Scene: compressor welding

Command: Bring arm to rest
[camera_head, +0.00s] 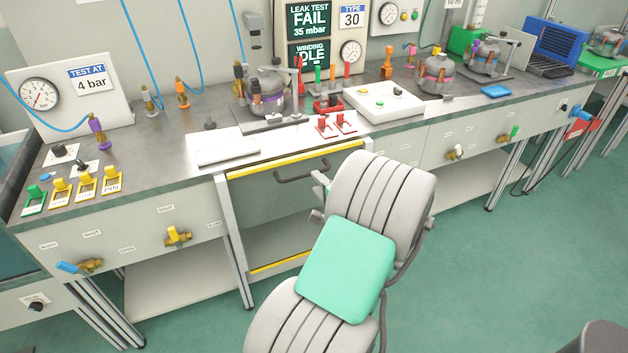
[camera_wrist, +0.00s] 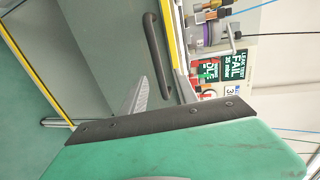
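My arm comes up from the bottom of the head view, with grey ribbed covers and a green pad. My gripper (camera_head: 319,197) is partly hidden behind it, in front of the yellow-edged glass door (camera_head: 262,215) under the bench. The handle also shows in the head view (camera_head: 300,174).
The grey bench (camera_head: 165,130) carries a compressor (camera_head: 268,92) in a fixture, a white button box (camera_head: 383,103), red switches (camera_head: 337,124) and a gauge panel (camera_head: 70,92). Valves (camera_head: 177,236) stick out from its front.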

